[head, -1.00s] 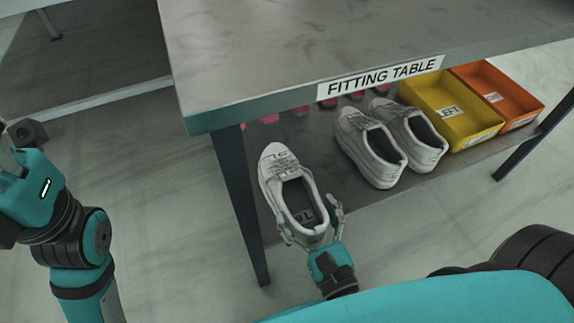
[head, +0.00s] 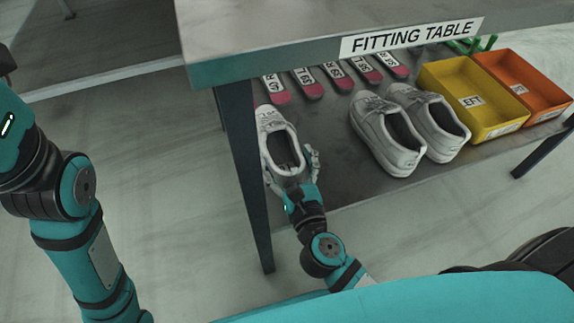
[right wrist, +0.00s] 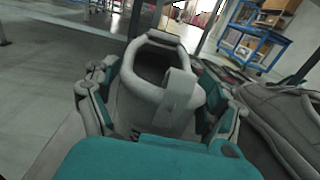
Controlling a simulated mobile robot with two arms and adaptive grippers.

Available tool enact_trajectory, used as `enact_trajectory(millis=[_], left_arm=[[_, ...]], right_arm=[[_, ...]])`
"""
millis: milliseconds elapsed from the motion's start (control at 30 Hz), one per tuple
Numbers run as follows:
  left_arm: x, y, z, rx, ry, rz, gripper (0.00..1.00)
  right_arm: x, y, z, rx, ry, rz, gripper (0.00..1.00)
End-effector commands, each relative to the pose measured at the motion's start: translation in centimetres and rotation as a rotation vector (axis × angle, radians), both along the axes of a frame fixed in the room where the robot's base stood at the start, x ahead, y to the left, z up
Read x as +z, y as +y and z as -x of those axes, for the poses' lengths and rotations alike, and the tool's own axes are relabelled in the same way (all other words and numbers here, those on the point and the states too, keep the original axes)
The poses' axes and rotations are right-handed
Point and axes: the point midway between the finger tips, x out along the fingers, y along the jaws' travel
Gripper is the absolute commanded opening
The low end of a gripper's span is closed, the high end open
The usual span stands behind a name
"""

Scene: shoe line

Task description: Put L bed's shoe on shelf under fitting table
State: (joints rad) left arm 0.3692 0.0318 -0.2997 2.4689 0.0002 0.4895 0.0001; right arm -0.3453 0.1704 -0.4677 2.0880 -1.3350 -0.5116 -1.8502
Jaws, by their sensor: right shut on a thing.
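A white shoe (head: 268,124) is at the left end of the shelf (head: 345,190) under the fitting table (head: 270,50), toe pointing away. My right gripper (head: 291,160) is shut on its heel end, one finger on each side. In the right wrist view the shoe's collar (right wrist: 140,85) fills the middle between the fingers (right wrist: 165,98). Whether the sole touches the shelf is hidden. An L marking inside the shoe cannot be read now. My left arm is at the left edge of the head view; its gripper is out of the picture.
Two white shoes (head: 385,138) stand side by side to the right on the shelf. Several pink-tipped labelled insoles (head: 306,84) lie behind. A yellow bin (head: 455,95) and an orange bin (head: 522,88) are further right. A dark table leg (head: 245,170) stands close left of the held shoe.

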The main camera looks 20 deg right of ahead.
Motion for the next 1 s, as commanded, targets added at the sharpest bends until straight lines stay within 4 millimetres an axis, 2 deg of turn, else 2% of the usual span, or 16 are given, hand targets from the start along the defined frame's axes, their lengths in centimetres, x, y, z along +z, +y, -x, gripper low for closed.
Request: enact_trajectory(millis=[367, 400, 500, 833, 1000], left_arm=[[0.1, 0.0, 0.2, 0.001, -0.007, -0.001, 0.4], [0.2, 0.0, 0.2, 0.001, -0.009, -0.001, 0.4], [0.2, 0.0, 0.2, 0.001, -0.009, -0.001, 0.4], [0.3, 0.0, 0.2, -0.001, -0.011, -0.001, 0.4], [0.2, 0.0, 0.1, -0.001, -0.005, 0.0, 0.4]], right_arm=[[-0.2, 0.0, 0.0, 0.0, -0.003, 0.0, 0.37], [-0.3, 0.0, 0.0, 0.0, 0.0, 0.001, 0.87], [-0.2, 0.0, 0.0, 0.0, 0.0, 0.001, 1.0], [0.1, 0.0, 0.1, 0.0, 0.0, 0.0, 1.0], [-0.1, 0.0, 2.6, 0.001, 0.004, 0.003, 1.0]])
